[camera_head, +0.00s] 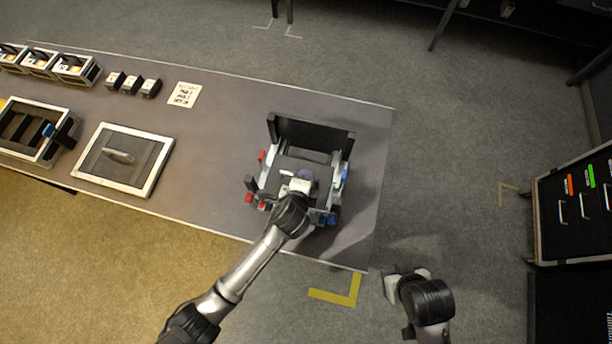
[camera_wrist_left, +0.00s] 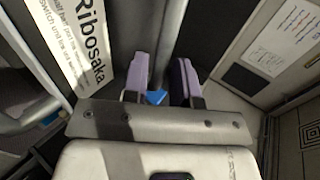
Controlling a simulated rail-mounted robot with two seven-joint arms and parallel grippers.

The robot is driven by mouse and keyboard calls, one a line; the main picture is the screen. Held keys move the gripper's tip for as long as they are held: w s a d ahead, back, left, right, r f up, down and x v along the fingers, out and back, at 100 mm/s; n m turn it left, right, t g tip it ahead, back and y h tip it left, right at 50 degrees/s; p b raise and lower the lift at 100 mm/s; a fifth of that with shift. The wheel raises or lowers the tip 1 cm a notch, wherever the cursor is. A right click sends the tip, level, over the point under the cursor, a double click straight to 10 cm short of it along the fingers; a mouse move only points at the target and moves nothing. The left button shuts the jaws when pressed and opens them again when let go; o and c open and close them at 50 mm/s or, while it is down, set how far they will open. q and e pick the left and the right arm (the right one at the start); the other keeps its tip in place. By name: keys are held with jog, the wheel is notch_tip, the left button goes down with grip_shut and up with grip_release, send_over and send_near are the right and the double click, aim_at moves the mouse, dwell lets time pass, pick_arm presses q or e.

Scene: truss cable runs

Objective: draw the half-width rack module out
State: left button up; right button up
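I cannot clearly separate the half-width module from the rack. My left gripper (camera_head: 291,178) is over the rack's middle and hides part of it. In the left wrist view its two lilac fingers (camera_wrist_left: 161,74) stand apart, with a blue piece (camera_wrist_left: 155,97) showing low between them. A white "Ribosaka" label (camera_wrist_left: 88,45) is left of them. My right gripper (camera_head: 398,283) is off the table's right end; its fingers are unclear.
On the table (camera_head: 220,150) lie a framed panel (camera_head: 93,174), a tray (camera_head: 42,157), three small black blocks (camera_head: 131,85), several boxed units at the far left and a printed card (camera_head: 184,94). A black drawer cabinet (camera_head: 575,210) stands at the right. Floor between is clear.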

pick_arm(q)
jog(key=shift+x, duration=0.8)
jog(key=shift+c, duration=0.4)
grip_shut()
